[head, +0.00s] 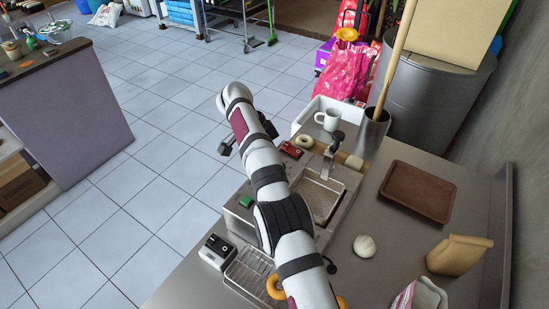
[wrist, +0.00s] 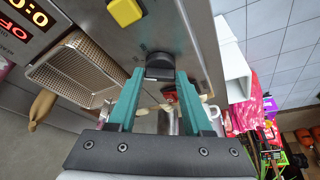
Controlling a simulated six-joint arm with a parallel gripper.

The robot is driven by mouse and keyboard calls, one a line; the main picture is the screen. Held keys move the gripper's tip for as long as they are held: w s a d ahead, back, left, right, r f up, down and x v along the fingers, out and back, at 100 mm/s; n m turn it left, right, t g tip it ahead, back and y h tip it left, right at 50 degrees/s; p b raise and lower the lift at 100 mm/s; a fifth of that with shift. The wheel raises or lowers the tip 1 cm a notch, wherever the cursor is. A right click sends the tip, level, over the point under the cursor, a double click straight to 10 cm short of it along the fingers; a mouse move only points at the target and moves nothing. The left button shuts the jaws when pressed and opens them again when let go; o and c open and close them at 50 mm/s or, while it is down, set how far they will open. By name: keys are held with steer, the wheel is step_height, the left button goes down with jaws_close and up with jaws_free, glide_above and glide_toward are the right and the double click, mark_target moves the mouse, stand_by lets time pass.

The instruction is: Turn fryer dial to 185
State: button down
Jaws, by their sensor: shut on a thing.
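The fryer (head: 346,210) is a steel unit on the counter with a wire basket (head: 320,197); the basket also shows in the wrist view (wrist: 78,68). A round dark dial (wrist: 159,62) sits on the fryer's steel panel. My gripper (wrist: 160,76) has its two teal fingers closed on either side of the dial and grips it. I cannot read any temperature mark or pointer on the dial. In the head view my arm crosses in front of the fryer, and the dial cannot be made out there.
A yellow button (wrist: 125,12) is on the panel near the dial, beside a lit orange display (wrist: 18,20). A white mug (head: 328,119), a steel pot (head: 371,132) and a brown tray (head: 418,191) stand around the fryer. A wire rack (head: 247,270) lies in front.

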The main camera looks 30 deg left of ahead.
steer(key=shift+c, duration=1.6)
jaws_free()
steer(key=shift+r, duration=0.1)
steer(key=shift+s+a+r, duration=0.1)
steer(key=shift+s+r, duration=0.1)
steer(key=shift+r, duration=0.25)
steer(key=s+a, duration=0.6)
steer(key=s, duration=0.4)
steer(key=shift+a, duration=0.25)
steer(key=shift+s, duration=0.1)
